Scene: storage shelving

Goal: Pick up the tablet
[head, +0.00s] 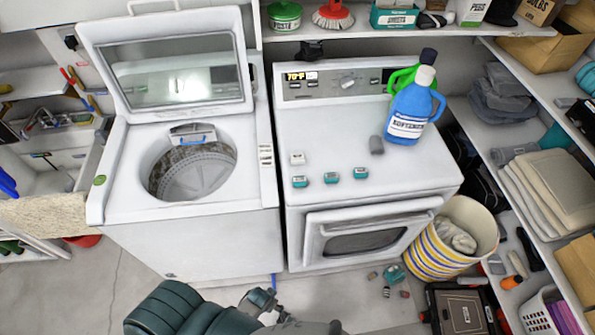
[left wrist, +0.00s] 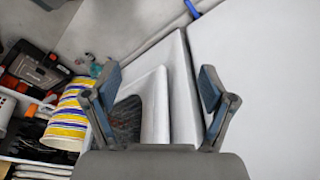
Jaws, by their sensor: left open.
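Small teal-and-white blocks stand in a row on the white dryer top (head: 410,175): a left one (head: 300,181), a middle one (head: 331,177) and a right one (head: 361,172). A small white block (head: 297,158) sits behind the left one, and a small grey piece (head: 376,145) lies near the bottles. I cannot tell which of these, if any, is the tablet. My left gripper (head: 264,302) is low in front of the machines, below the dryer top. In the left wrist view it (left wrist: 157,92) is open, with nothing between its fingers. My right gripper is not in view.
A blue softener bottle (head: 408,115) stands at the dryer's back right. The open washer (head: 195,230) is on the left. A striped bin (head: 435,256), small floor items (head: 392,273) and a toolbox (head: 462,312) are at right. Loaded shelves (head: 535,95) line the right wall.

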